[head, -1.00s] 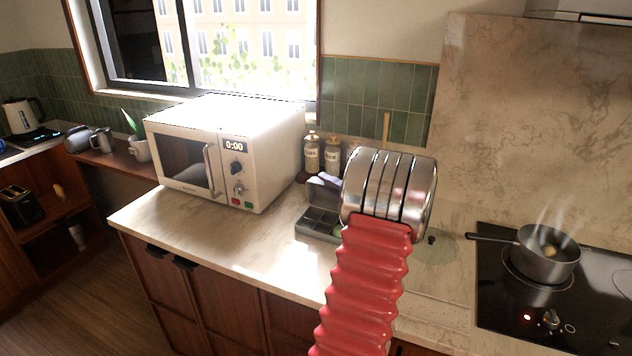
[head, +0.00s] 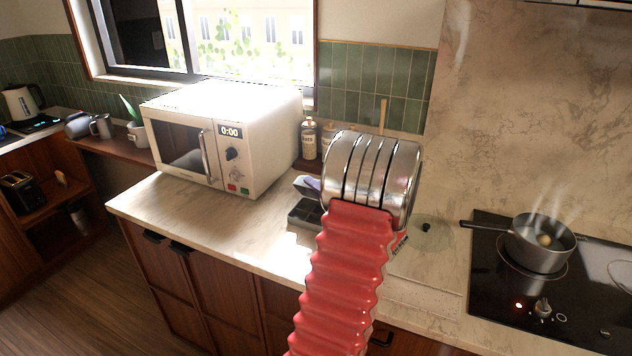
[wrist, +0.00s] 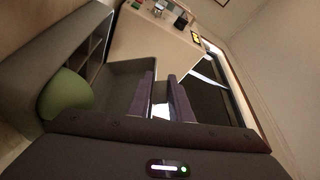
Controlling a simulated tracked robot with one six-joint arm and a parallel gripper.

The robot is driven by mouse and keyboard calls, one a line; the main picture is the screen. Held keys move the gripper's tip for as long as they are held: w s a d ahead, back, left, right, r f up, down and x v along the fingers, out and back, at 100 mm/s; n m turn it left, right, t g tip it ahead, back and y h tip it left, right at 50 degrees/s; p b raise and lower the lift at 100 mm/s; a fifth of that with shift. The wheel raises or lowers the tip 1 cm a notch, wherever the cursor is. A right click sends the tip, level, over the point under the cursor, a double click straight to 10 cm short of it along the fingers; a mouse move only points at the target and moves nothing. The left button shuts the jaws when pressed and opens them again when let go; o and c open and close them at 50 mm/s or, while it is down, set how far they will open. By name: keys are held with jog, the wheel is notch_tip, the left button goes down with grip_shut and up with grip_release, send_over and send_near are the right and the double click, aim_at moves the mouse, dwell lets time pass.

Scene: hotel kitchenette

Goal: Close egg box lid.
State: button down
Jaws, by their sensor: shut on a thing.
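The grey egg box (head: 306,214) stands on the counter to the right of the microwave, partly hidden behind my arm. Its lid (head: 302,187) stands raised at the back of the box, tilted. In the wrist view the box's compartments (wrist: 95,48) show at the left, with a green egg (wrist: 66,94) in one of them. My gripper's purple fingers (wrist: 162,92) are close together in the wrist view, at the edge of the grey lid panel (wrist: 122,84). They are shut on the lid; the exact contact is hard to see. In the head view my wrist hides most of the gripper.
A white microwave (head: 222,138) stands left of the box. A seasoning bottle (head: 309,138) stands behind it. A glass lid (head: 425,234) lies to the right, before the hob with a steaming pan (head: 541,246). The counter's front left (head: 190,215) is clear.

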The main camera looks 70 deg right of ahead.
jog(key=shift+a+f, duration=0.25)
jog(key=shift+f, duration=0.2)
jog(key=c, duration=1.6)
grip_release()
jog(key=shift+c, duration=0.2)
jog(key=v, duration=1.4)
jog(key=shift+r, duration=0.1)
jog(key=shift+s, duration=0.1)
